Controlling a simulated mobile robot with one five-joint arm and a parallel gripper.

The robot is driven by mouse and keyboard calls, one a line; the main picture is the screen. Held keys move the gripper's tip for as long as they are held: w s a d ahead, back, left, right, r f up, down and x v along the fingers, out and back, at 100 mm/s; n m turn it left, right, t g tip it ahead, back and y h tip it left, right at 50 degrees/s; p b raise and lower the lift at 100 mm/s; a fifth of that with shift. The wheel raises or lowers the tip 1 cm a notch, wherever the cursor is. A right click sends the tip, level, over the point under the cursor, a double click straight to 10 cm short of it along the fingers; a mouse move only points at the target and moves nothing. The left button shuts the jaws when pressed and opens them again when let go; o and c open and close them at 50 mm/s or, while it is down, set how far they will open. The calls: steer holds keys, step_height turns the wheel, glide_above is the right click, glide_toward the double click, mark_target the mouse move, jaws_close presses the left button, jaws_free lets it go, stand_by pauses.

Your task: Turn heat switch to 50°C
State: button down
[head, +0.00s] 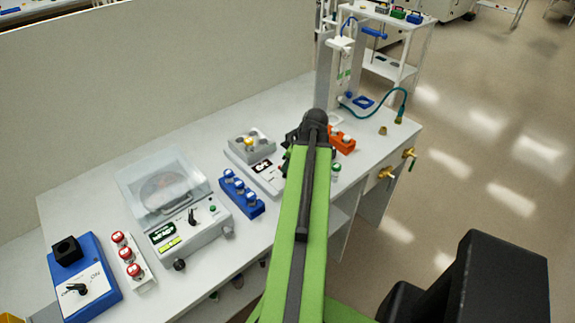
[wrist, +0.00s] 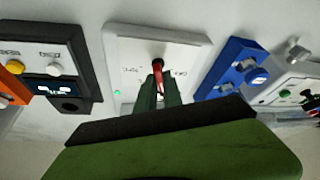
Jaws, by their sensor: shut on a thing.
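The heat switch (wrist: 158,66) shows in the wrist view as a small knob with a black end and a red part. It stands on a white panel (wrist: 130,50) that has small lettering on both sides and a green light. My gripper (wrist: 158,88) is at the switch, its dark green fingers closed on it. The lettering is too blurred to read, so I cannot tell which setting the switch points at. In the head view my green arm hides the gripper's fingertips and the switch. Part of a white unit (head: 266,178) shows just left of the arm.
A blue vial rack (head: 239,196) and a clear-lidded machine (head: 193,240) stand left of the arm. An orange rack (head: 342,143) is close on its right. In the wrist view, a dark box (wrist: 88,62) with yellow and white buttons flanks the panel. Open floor lies right of the bench.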

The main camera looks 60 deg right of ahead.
steer(key=shift+a+f, duration=0.1)
steer(key=c, duration=1.5)
jaws_free()
steer(key=p+v, duration=1.6)
steer(key=v, duration=0.1)
steer(key=shift+r, duration=0.3)
